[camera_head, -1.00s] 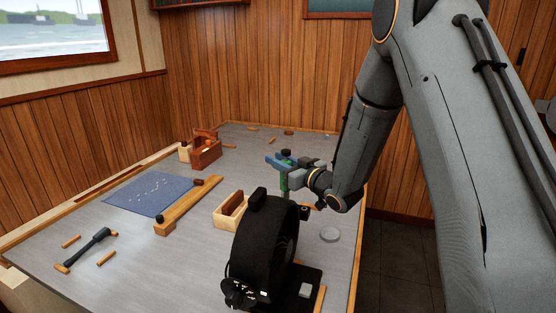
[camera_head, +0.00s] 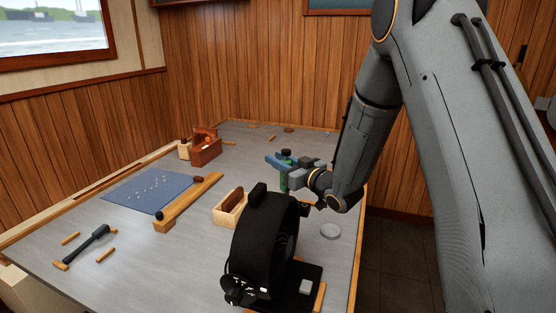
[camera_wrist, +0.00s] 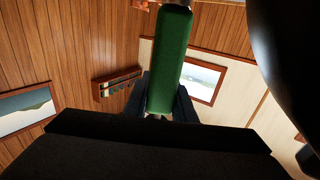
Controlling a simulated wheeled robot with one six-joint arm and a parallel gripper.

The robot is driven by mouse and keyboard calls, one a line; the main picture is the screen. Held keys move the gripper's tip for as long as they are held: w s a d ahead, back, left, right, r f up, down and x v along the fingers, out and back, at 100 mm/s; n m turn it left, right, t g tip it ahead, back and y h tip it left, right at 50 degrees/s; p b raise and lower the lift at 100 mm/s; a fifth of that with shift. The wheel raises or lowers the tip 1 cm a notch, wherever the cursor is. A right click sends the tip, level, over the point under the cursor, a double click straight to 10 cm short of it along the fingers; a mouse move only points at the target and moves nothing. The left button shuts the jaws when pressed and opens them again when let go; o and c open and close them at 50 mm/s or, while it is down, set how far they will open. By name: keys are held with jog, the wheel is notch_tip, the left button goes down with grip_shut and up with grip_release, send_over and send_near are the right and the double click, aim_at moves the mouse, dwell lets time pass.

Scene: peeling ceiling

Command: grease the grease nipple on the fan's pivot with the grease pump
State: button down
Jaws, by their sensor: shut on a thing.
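The black fan (camera_head: 262,238) stands on its dark base near the table's front right edge. I cannot make out the grease nipple on its pivot. My gripper (camera_head: 283,163) is shut on the green grease pump (camera_head: 284,182), which is upright just behind the fan, with a dark cap above the jaws. In the wrist view the green pump body (camera_wrist: 170,62) stands between the dark fingers.
The front left table is mostly clear.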

jog(key=shift+f+b, duration=0.35)
jog(key=shift+f, duration=0.2)
jog(key=c, duration=1.4)
grip_release()
jog(key=s+d+r, duration=0.4)
jog(key=s, duration=0.2)
jog(key=shift+d+p, duration=0.4)
jog(key=shift+s, duration=0.1)
